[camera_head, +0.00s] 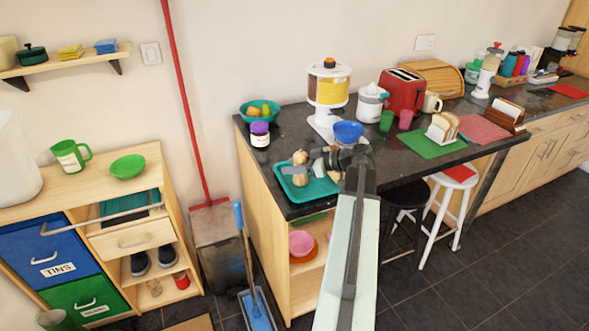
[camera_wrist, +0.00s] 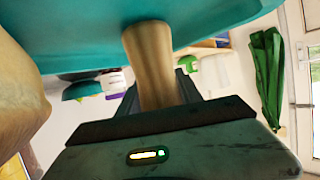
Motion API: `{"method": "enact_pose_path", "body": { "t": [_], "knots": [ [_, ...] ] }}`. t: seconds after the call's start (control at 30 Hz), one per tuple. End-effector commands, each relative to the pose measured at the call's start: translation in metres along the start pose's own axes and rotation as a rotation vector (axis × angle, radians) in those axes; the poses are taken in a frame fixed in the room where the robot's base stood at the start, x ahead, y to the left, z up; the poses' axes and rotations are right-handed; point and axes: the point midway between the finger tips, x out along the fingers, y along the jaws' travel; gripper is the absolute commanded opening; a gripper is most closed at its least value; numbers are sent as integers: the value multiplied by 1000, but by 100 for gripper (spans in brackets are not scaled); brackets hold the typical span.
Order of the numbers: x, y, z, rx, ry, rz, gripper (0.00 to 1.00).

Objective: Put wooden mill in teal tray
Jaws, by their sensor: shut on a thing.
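The teal tray (camera_head: 322,194) lies on the dark counter near its front left corner. In the wrist view, which looks upside down, the mill's narrow wooden body (camera_wrist: 152,60) stands between my shut jaws (camera_wrist: 157,95). Its far end meets the teal tray (camera_wrist: 215,20) in the picture; whether it presses on the tray floor I cannot tell. My gripper hides part of the tray.
A blue bowl (camera_head: 349,132) and a cereal dispenser (camera_head: 328,90) stand behind my gripper. A purple-lidded jar (camera_head: 260,135) and a teal fruit bowl (camera_head: 259,112) are at the back left. A green mat (camera_head: 425,148) lies to the right. A large pale-brown shape (camera_wrist: 15,100) is close in the wrist view.

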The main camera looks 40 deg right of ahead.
Motion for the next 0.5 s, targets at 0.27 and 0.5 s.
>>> {"method": "enact_pose_path", "body": {
  "t": [0.27,0.5],
  "knots": [
    [0,0,2,0,0,1,64],
    [0,0,2,0,0,1,64]
  ]
}}
